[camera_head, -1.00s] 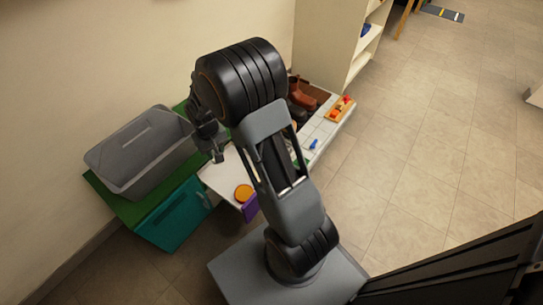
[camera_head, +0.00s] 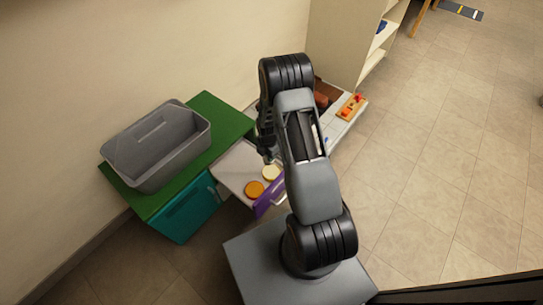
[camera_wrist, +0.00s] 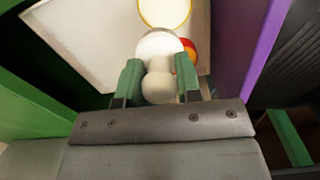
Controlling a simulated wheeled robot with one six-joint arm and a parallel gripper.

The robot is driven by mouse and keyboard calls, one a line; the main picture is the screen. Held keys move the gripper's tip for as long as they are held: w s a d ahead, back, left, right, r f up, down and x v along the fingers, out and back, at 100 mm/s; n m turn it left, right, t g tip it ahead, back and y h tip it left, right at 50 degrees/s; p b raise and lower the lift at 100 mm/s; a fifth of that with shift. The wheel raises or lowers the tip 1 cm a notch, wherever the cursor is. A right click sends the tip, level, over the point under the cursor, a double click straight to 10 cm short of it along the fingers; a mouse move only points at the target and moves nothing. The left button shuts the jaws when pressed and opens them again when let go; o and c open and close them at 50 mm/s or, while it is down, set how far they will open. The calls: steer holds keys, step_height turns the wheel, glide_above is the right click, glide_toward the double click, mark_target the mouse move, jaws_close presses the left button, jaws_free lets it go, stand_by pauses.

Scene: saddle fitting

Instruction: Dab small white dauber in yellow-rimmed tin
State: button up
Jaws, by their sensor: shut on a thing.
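My gripper (camera_wrist: 160,86) is shut on the white dauber (camera_wrist: 158,88), whose round knob sits between the green fingertips in the wrist view. A wider white disc (camera_wrist: 158,43) shows just beyond the knob; I cannot tell for certain whether it is the dauber's head. The yellow-rimmed tin (camera_wrist: 165,10), pale inside, is at the top of the wrist view, cut off by the frame edge. In the head view this tin (camera_head: 271,172) lies in the open drawer, close to my gripper. The dauber is hidden by my arm there.
An orange tin (camera_head: 254,189) lies beside the pale one in the drawer; a red-orange edge (camera_wrist: 190,48) shows behind the white disc. The drawer's purple front (camera_head: 271,197) stands close on the right in the wrist view. A grey bin (camera_head: 160,148) stands on the green top (camera_head: 222,118).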

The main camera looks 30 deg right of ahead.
steer(key=n, duration=0.1)
steer(key=f+n, duration=0.1)
steer(key=d+f, duration=0.1)
steer(key=shift+s+n, duration=0.3)
steer(key=shift+n, duration=0.1)
steer(key=shift+f+b, duration=2)
steer(key=shift+f, duration=1)
steer(key=shift+f+b, duration=0.5)
steer(key=shift+f, duration=0.05)
steer(key=shift+r, duration=0.15)
steer(key=shift+r+p, duration=2.5)
steer(key=shift+r, duration=0.9)
